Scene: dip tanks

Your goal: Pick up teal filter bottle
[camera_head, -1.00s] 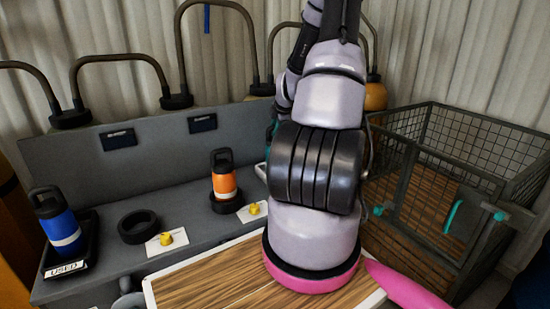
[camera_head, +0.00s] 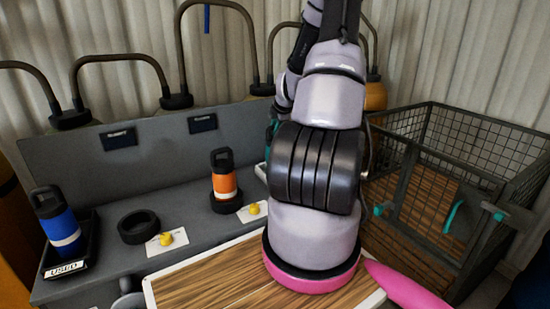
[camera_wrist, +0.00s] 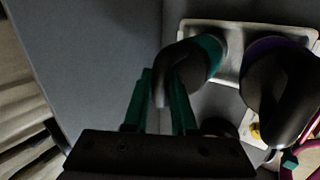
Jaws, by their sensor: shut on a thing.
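In the wrist view, my gripper (camera_wrist: 163,82) has its teal fingers closed on the black handle loop of the teal filter bottle (camera_wrist: 211,46). The bottle has a dark top and a teal band, and its upper end overlaps a pale metal tray (camera_wrist: 237,72). I cannot tell whether it touches the tray. In the head view, my arm hides the gripper and most of the bottle; only a teal sliver shows at the arm's left edge.
A dark-topped bottle with a purple band (camera_wrist: 264,46) stands close on the right in the wrist view. An orange bottle (camera_head: 224,184) and a blue bottle (camera_head: 60,222) stand left on the grey bench. An empty black ring (camera_head: 138,227) lies between them. A wire crate (camera_head: 425,190) is right.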

